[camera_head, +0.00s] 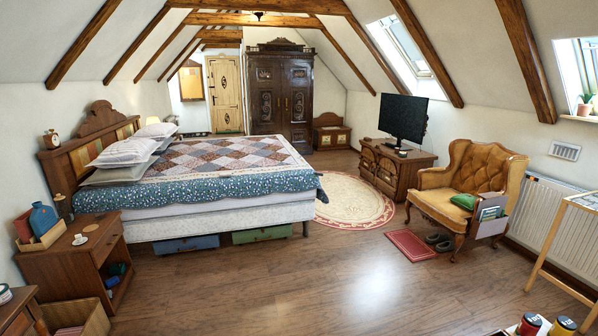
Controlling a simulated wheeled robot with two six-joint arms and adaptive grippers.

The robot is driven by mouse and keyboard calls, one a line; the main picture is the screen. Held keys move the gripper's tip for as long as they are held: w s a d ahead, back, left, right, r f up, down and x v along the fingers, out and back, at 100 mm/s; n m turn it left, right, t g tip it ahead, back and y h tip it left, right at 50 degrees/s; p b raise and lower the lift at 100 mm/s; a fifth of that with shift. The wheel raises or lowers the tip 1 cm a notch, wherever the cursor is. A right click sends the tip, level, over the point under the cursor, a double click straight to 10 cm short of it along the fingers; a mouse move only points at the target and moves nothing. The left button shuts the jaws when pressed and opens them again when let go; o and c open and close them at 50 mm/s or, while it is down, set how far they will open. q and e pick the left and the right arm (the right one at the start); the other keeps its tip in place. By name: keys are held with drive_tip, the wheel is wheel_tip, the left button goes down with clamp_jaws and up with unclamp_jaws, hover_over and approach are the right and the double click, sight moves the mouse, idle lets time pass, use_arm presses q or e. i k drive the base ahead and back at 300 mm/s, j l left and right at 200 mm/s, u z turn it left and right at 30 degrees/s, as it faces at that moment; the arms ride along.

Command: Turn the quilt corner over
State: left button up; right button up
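A patchwork quilt (225,158) with a blue floral border lies spread over the bed (205,226), left of the middle of the head view. Its near border hangs a little over the mattress side, and its near right corner (314,183) hangs at the foot end. The border looks flat along the near side; I see no fold there. The far side of the quilt is partly hidden. Pillows (127,152) are stacked at the headboard. Neither of my grippers shows in this view.
A nightstand (85,252) with a tray and cup stands near left. Blue (187,244) and green (262,234) boxes sit under the bed. A round rug (352,204), red mat (411,245) and armchair (465,190) are at right. Bare floor (300,275) lies in front.

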sight(300, 167)
drive_tip(key=i+j+u, duration=0.3)
drive_tip(key=i+j, duration=0.4)
drive_tip(key=i+z, duration=0.2)
drive_tip(key=i, duration=0.25)
drive_tip(key=i+j+z, duration=0.2)
drive_tip(key=i, duration=0.25)
drive_tip(key=i+j+z, duration=0.15)
drive_tip(key=i, duration=0.3)
drive_tip(key=i+j+z, duration=0.2)
drive_tip(key=i, duration=0.25)
drive_tip(key=i+l+z, duration=0.15)
drive_tip(key=i+z, duration=0.95)
drive_tip(key=i+u, duration=0.4)
drive_tip(key=i+l+u, duration=0.2)
drive_tip(key=u, duration=0.2)
drive_tip(key=i+l+u, duration=0.25)
drive_tip(key=u, duration=0.2)
drive_tip(key=i+l+u, duration=0.65)
drive_tip(key=l+u, duration=0.3)
drive_tip(key=i+l+u, duration=0.25)
drive_tip(key=l, duration=0.2)
drive_tip(key=l+u, duration=0.25)
drive_tip(key=k+l, duration=0.05)
drive_tip(key=l, duration=0.05)
